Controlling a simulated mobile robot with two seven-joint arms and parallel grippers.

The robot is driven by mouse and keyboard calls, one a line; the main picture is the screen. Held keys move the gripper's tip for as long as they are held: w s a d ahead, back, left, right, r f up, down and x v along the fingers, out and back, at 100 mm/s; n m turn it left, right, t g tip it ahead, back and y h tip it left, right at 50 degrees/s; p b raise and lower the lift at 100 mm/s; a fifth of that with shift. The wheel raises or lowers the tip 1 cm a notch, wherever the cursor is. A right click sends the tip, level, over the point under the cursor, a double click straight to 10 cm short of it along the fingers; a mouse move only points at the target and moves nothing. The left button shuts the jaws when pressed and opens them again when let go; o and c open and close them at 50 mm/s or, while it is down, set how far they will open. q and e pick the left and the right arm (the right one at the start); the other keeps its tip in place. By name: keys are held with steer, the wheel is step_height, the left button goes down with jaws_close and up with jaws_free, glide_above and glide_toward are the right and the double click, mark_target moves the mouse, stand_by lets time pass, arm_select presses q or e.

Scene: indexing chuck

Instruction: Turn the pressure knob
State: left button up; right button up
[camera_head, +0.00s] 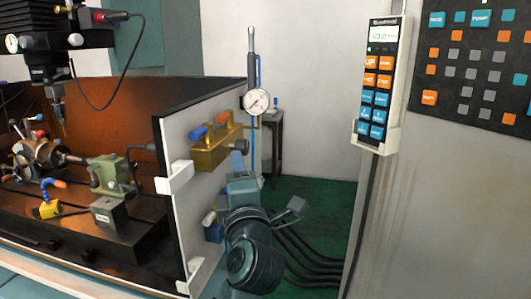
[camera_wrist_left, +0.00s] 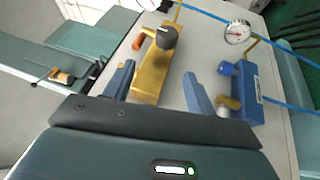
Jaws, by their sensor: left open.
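The dark round pressure knob (camera_head: 240,146) is at the right end of a brass block (camera_head: 216,152) on the light panel. In the left wrist view the knob (camera_wrist_left: 166,38) has a pale pointer line and sits at the far end of the brass block (camera_wrist_left: 153,73). My left gripper (camera_wrist_left: 159,69) is open and empty, its blue fingers on either side of the brass block in that view. The knob lies beyond the fingertips; no contact shows. In the head view my left arm is low in front of the panel, below the knob. My right gripper is out of view.
A dial gauge (camera_head: 256,101) stands right of the brass block. A blue block (camera_wrist_left: 245,92) with knobs is beside the right finger. A button pendant (camera_head: 378,85) hangs at right. Machine tooling fills the left.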

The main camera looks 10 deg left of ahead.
mark_target(243, 143)
arm_select(q)
steer(key=shift+h, duration=0.4)
steer(key=x, duration=0.4)
steer(key=d+x, duration=0.1)
steer(key=x, duration=0.8)
steer(key=shift+w+d, duration=0.3)
steer(key=shift+w, duration=0.25)
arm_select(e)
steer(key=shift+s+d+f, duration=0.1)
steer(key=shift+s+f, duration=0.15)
arm_select(q)
steer(key=shift+c, duration=0.2)
